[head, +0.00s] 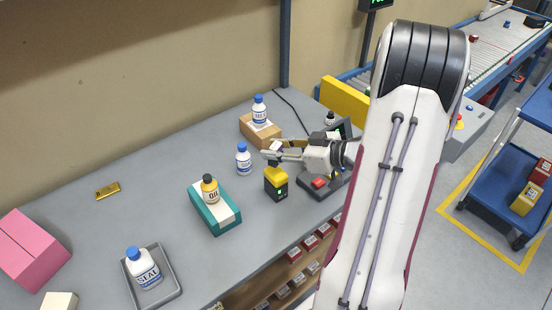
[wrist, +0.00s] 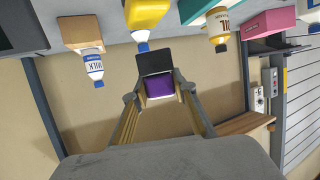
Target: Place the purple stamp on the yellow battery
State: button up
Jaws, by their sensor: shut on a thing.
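My gripper (head: 274,153) is shut on the purple stamp, seen in the wrist view as a purple block (wrist: 159,87) with a dark square plate (wrist: 155,62) at its far side. In the head view the stamp is too small and covered to make out. The yellow battery (head: 276,173) has a yellow top and a black lower body with a green mark, and stands upright on the grey table. My gripper is above the battery in the head picture; a gap shows between them. In the wrist view the battery's yellow part (wrist: 147,13) shows at the top edge, beyond the stamp.
A blue-capped bottle (head: 243,160) stands left of the battery. A brown box (head: 251,128) bears another bottle; a teal box (head: 205,216) bears an oil bottle (head: 210,189). A dark device with a red button (head: 319,183) sits right of the battery.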

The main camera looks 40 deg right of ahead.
aim_at(279, 163)
jog(key=shift+f, duration=1.8)
jog(key=shift+f, duration=0.1)
jog(key=o, duration=1.1)
jog(key=shift+s+d+r, duration=0.2)
jog(key=shift+s+r, duration=0.1)
jog(key=shift+s, duration=0.15)
jog(key=v, duration=1.1)
